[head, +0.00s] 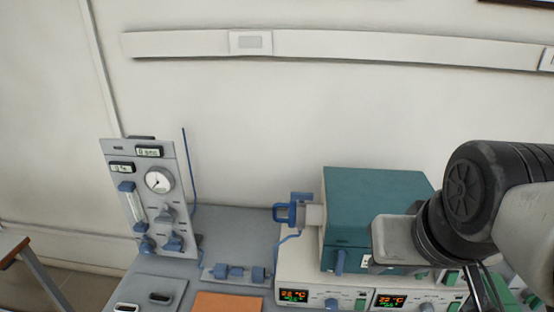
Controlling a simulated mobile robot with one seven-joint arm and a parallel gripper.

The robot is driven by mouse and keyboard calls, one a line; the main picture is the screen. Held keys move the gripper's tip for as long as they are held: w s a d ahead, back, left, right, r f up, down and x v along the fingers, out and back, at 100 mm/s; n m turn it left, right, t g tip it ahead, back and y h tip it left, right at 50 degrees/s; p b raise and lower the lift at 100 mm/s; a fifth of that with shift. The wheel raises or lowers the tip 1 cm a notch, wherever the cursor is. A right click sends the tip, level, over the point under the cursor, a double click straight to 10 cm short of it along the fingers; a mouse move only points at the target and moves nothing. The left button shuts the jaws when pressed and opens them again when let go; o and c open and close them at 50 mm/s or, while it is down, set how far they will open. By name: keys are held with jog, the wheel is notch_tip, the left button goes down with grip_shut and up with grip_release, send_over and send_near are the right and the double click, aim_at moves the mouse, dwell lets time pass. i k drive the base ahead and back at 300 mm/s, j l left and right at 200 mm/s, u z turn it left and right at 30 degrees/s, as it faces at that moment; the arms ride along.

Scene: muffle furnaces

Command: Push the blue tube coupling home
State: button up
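Blue coupling pieces (236,272) sit in a row on a small grey strip on the bench, left of the furnace base. A thin blue tube runs from the right-hand piece up toward the blue clamp-like fitting (285,213) at the furnace's left port. At this size I cannot tell whether the pieces touch or stand slightly apart. My arm comes in from the right, and a grey block at its end (395,240) covers part of the furnace front. My gripper's fingers cannot be made out, so its opening is unclear. It is well to the right of the coupling pieces.
A teal furnace (372,200) stands on a pale control base with lit displays (294,296). A grey gas panel (150,195) with a gauge and blue knobs stands at left. An orange mat (227,302) lies in front. Grey bench behind the coupling (240,225) is clear.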

aim_at(234, 271)
jog(key=k+u, duration=0.1)
jog(key=u, duration=0.25)
jog(key=k+u, duration=0.1)
jog(key=u, duration=0.2)
jog(key=k+u, duration=0.1)
jog(key=u, duration=0.25)
jog(key=j+z, duration=0.3)
jog(key=j, duration=0.2)
jog(key=j+z, duration=0.25)
jog(key=j, duration=0.25)
jog(key=i+j+z, duration=0.45)
jog(key=i+j, duration=0.3)
jog(key=j, duration=0.1)
